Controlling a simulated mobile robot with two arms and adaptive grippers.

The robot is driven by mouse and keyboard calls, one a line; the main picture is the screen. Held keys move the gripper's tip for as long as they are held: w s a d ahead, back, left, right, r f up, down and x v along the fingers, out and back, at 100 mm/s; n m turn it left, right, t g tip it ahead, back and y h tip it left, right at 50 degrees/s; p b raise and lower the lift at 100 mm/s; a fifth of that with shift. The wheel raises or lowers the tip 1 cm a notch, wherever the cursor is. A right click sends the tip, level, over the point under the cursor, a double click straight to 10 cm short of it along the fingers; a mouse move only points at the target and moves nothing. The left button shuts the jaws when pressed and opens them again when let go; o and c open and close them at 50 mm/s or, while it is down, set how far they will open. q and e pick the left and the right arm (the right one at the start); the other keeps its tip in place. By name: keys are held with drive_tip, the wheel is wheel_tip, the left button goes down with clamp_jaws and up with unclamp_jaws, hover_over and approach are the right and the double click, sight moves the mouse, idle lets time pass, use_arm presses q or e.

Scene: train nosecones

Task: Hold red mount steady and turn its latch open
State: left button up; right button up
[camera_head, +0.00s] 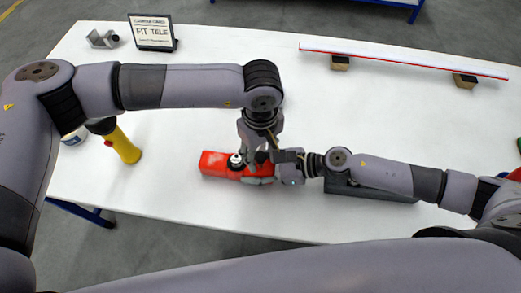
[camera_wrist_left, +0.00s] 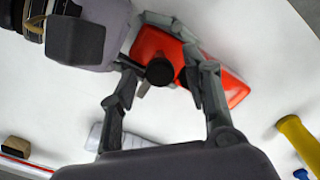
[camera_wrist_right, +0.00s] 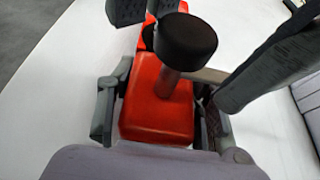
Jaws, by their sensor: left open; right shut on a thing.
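The red mount (camera_head: 214,164) lies on the white table in front of me, its right part covered by my grippers. My right gripper (camera_wrist_right: 160,85) is shut on the mount's sides, one finger along each side. A round black knob on a stem, apparently the latch (camera_wrist_right: 186,42), stands up from the mount. My left gripper (camera_wrist_left: 160,65) comes down from above and is open, its fingers on either side of the knob (camera_wrist_left: 160,72). I cannot tell whether they touch it. The mount also shows behind the left fingers in the left wrist view (camera_wrist_left: 236,90).
A dark grey tray (camera_head: 370,192) lies under my right forearm. A sign (camera_head: 152,33) and a metal bracket (camera_head: 102,39) are at back left. A long white-red strip (camera_head: 400,58) rests on blocks at the back. The table's middle back is clear.

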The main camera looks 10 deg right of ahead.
sight(261, 156)
use_arm(q)
wheel_tip(261, 156, up, 12)
idle(0.6)
use_arm(e)
drive_tip(key=o, duration=1.4)
drive_tip(key=shift+c, duration=0.2)
drive_tip(key=shift+d, duration=0.1)
